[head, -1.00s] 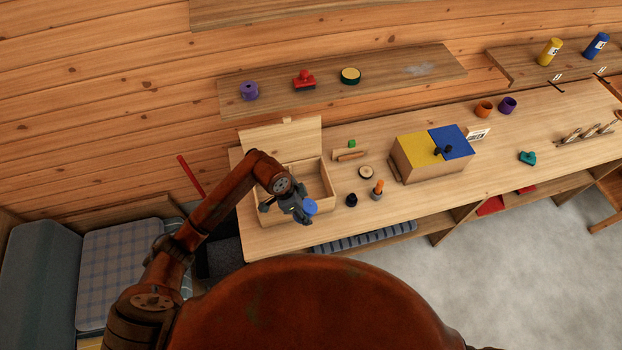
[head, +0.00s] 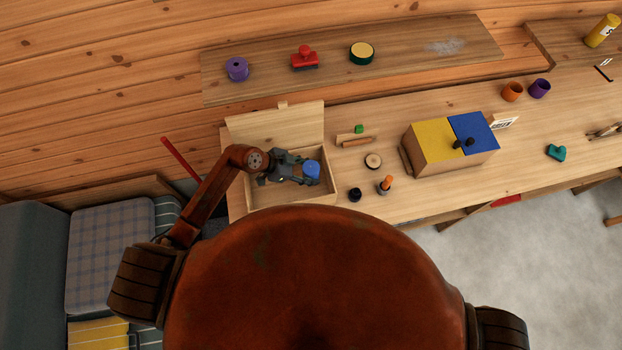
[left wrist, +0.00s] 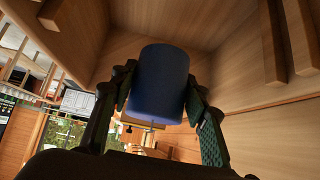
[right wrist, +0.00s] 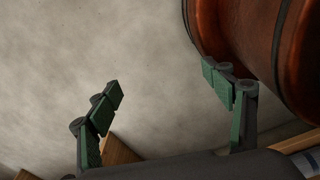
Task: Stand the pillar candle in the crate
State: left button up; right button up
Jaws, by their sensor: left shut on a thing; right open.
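The blue pillar candle (head: 312,169) is held in my left gripper (head: 305,172), within the outline of the open wooden crate (head: 268,195) in the head view. In the left wrist view the candle (left wrist: 160,85) sits between both fingers, with the crate's wooden walls (left wrist: 235,75) close around it. It looks roughly upright. I cannot tell whether its base touches the crate floor; the gripper hides part of it. My right gripper (right wrist: 165,85) is open and empty, away from the table over the grey floor.
The crate's raised lid (head: 277,122) stands behind it. Right of the crate are a round wooden disc (head: 373,161), a dark small pot (head: 355,195), an orange-handled item (head: 386,184) and a yellow-and-blue-lidded box (head: 450,150). A shelf (head: 430,45) runs above.

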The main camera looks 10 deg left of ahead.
pick_arm(q)
notch_tip(320, 180, down, 3)
jog(key=shift+s+r, duration=0.15)
jog(key=shift+r, duration=0.05)
jog(key=shift+f, duration=0.6)
notch_tip(320, 180, down, 2)
jog(key=shift+f, duration=0.55)
jog(key=o, duration=1.4)
pick_arm(e)
jog(key=shift+w, duration=0.6)
pick_arm(q)
jog(key=v, duration=1.2)
pick_arm(e)
jog(key=shift+f, duration=0.15)
